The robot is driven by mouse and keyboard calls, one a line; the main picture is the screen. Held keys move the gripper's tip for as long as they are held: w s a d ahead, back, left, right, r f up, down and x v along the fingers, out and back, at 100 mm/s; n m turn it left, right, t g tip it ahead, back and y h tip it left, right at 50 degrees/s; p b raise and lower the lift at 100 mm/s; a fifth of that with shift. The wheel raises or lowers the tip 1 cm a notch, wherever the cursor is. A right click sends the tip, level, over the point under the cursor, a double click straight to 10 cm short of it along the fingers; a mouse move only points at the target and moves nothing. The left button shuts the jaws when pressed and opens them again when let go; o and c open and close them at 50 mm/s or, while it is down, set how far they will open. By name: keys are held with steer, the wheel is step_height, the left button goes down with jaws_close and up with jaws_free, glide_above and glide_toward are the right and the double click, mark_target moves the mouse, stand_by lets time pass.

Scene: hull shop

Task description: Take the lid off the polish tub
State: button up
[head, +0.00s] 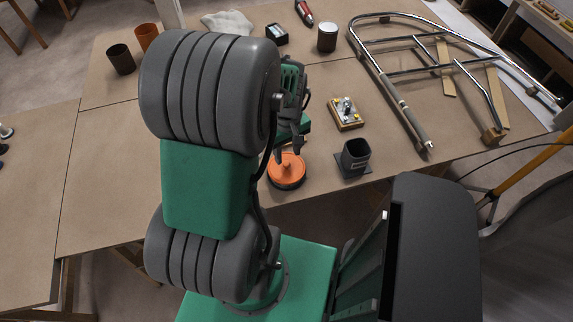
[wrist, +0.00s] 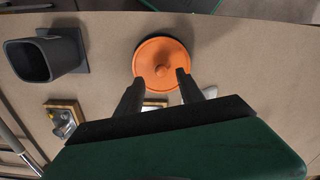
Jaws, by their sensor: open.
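The polish tub (head: 287,181) is a low dark round tub near the front edge of the table. Its orange lid (head: 286,166) with a round centre knob sits on it. The lid also fills the upper middle of the wrist view (wrist: 158,62), where the tub is mostly hidden beneath it. My gripper (head: 289,150) is open and empty, with its fingers pointing down near the lid in the head view. In the wrist view my two dark fingers (wrist: 158,86) show spread apart at the near side of the lid. I cannot tell whether they touch it.
A dark square cup on a base (head: 356,158) stands right of the tub. A small board with metal fittings (head: 346,112) lies behind it. A tubular metal frame (head: 390,90) covers the table's right side. A dark canister (head: 327,37) stands farther back.

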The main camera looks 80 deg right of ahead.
mark_target(287, 163)
step_height(287, 163, down, 5)
steer(key=shift+w+r+p, duration=0.15)
steer(key=shift+p, duration=0.3)
jaws_close()
